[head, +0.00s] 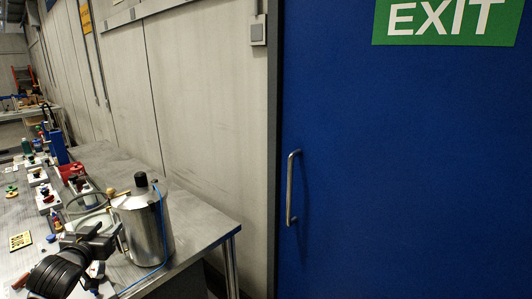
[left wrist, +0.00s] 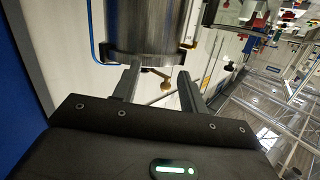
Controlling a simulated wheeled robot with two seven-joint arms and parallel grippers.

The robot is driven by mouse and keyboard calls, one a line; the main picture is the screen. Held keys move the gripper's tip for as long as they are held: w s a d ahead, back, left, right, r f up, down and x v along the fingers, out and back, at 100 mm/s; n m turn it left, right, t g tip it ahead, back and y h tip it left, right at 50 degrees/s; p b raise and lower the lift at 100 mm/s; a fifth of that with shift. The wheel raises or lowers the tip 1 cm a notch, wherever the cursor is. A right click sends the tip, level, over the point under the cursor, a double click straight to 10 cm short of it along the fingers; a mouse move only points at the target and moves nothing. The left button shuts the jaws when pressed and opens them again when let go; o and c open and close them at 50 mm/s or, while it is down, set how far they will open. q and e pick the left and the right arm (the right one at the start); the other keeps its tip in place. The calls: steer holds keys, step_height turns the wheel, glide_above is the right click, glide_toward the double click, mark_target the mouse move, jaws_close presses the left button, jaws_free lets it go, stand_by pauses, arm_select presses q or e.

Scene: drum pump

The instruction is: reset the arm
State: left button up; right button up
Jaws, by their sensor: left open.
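A shiny metal drum (head: 148,232) with a black cap (head: 141,180) and a blue hose (head: 164,225) stands near the right end of the metal table. My left gripper (head: 121,237) is just left of the drum in the head view. In the left wrist view, my left gripper (left wrist: 158,72) has its two fingers apart, with nothing held between them. The drum (left wrist: 146,32) shows just beyond the fingertips there, with a small brass-coloured part (left wrist: 157,73) past the gap. Whether a finger touches the drum I cannot tell. My right gripper is not in view.
The metal table (head: 200,236) carries several small coloured parts, a red bin (head: 70,172) and a yellow card (head: 20,240) left of the drum. A wall stands behind it.

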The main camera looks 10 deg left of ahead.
arm_select(q)
steer(key=s+d+f+m+g+h, duration=0.1)
steer(key=s+d+f+g, duration=0.2)
steer(key=s+d+f, duration=0.55)
steer(key=s+d+f+m+g, duration=0.1)
steer(key=s+d+f+g, duration=0.35)
steer(key=f, duration=0.65)
steer(key=s+d+f+m+g+h, duration=0.15)
steer(key=s+d+f, duration=0.35)
steer(key=s, duration=0.6)
steer(key=s+d+f+g+h, duration=0.1)
steer(key=s+d+f+g, duration=0.2)
steer(key=s+d, duration=0.55)
steer(key=s+a+f+g, duration=0.1)
steer(key=s+f, duration=0.1)
steer(key=f, duration=1.1)
steer(key=s+a+f+g, duration=0.1)
steer(key=f, duration=1.2)
steer(key=s+a+f+g, duration=0.1)
steer(key=s+a+f, duration=0.1)
steer(key=s+f, duration=1.4)
steer(key=shift+s+a, duration=0.3)
